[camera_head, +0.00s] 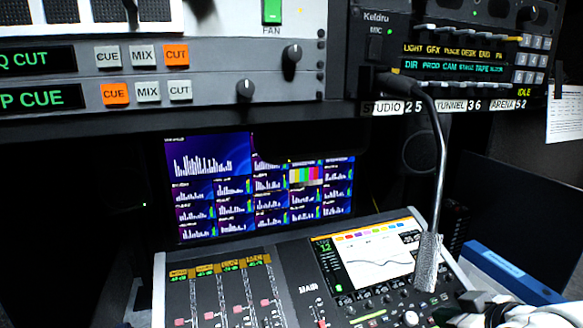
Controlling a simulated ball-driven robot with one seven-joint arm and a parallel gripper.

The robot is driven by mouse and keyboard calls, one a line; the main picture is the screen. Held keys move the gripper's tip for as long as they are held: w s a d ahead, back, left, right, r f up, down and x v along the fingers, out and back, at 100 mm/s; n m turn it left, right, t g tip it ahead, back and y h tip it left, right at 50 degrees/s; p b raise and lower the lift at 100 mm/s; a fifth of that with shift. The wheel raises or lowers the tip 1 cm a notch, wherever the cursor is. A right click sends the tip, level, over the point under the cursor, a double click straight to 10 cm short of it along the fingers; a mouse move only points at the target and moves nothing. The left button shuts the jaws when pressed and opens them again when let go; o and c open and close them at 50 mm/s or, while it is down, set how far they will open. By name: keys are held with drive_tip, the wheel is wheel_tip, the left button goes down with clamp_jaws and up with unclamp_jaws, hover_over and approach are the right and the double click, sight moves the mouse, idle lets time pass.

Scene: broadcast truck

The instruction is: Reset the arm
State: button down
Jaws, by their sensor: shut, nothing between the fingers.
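My gripper (452,315) shows at the bottom right edge, partly cut off by the frame. It is shut, with nothing seen held in it. A white part of my arm (535,317) runs from it to the lower right corner. The gripper is in front of the lower right part of the mixing console (290,270), near its knobs. I cannot tell whether it touches the console.
A gooseneck microphone (440,165) hangs from the upper rack (200,75) down over the console. A monitor (210,165) stands behind the console. A blue-edged object (510,272) lies at right. A paper sheet (565,115) hangs at far right.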

drive_tip(key=s+f+m+g, duration=0.1)
drive_tip(key=s+f+g, duration=0.1)
drive_tip(key=s+f, duration=0.5)
drive_tip(key=s+f+m+g+h, duration=0.1)
drive_tip(key=s+f+m+g, duration=0.1)
drive_tip(key=s+f, duration=0.6)
drive_tip(key=s+f+m+g, duration=0.1)
drive_tip(key=s+f+g, duration=0.1)
drive_tip(key=s+f, duration=0.6)
drive_tip(key=shift+a+m+h, duration=0.3)
drive_tip(key=shift+m+h, duration=0.1)
drive_tip(key=s+d+f+m+g, duration=0.1)
drive_tip(key=s+f+g, duration=0.1)
drive_tip(key=s, duration=0.6)
drive_tip(key=shift+s+f+h, duration=0.2)
drive_tip(key=shift+f+h, duration=0.2)
drive_tip(key=shift+f, duration=0.15)
